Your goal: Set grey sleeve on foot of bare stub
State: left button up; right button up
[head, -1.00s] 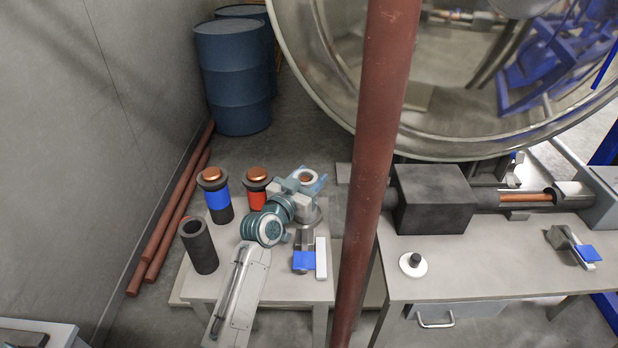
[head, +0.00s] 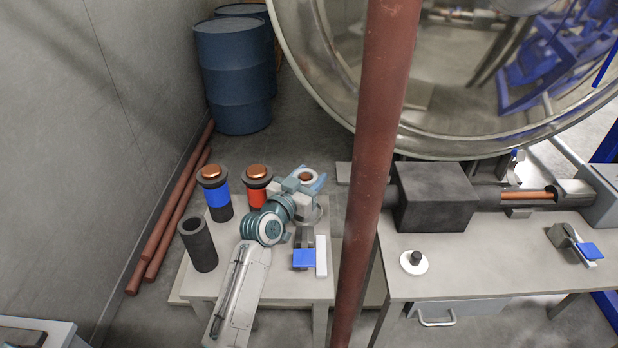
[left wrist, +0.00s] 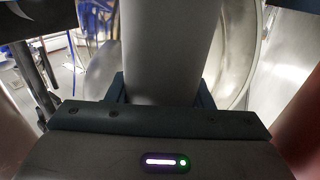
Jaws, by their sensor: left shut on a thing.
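My left gripper (head: 305,187) is shut on the grey sleeve (head: 292,175), a pale ring at its top end in the head view. A copper end (head: 306,177) shows inside the ring, so the sleeve appears to be around or directly over the bare stub. How far down the sleeve sits is hidden by my gripper and wrist. In the left wrist view the sleeve (left wrist: 168,50) is a smooth grey cylinder between the jaws. My right gripper is in neither view.
On the left table (head: 285,287) stand a blue-banded post (head: 218,198), a red-banded post (head: 257,196) and a dark hollow tube (head: 198,245). A blue-handled tool (head: 304,258) lies in front. A rust-red pole (head: 375,150) rises before the right bench (head: 470,270).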

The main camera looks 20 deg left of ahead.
pick_arm(q)
jog(key=o, duration=1.3)
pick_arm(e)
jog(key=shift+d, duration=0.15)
pick_arm(q)
jog(key=b+v, duration=0.2)
jog(key=v, duration=0.9)
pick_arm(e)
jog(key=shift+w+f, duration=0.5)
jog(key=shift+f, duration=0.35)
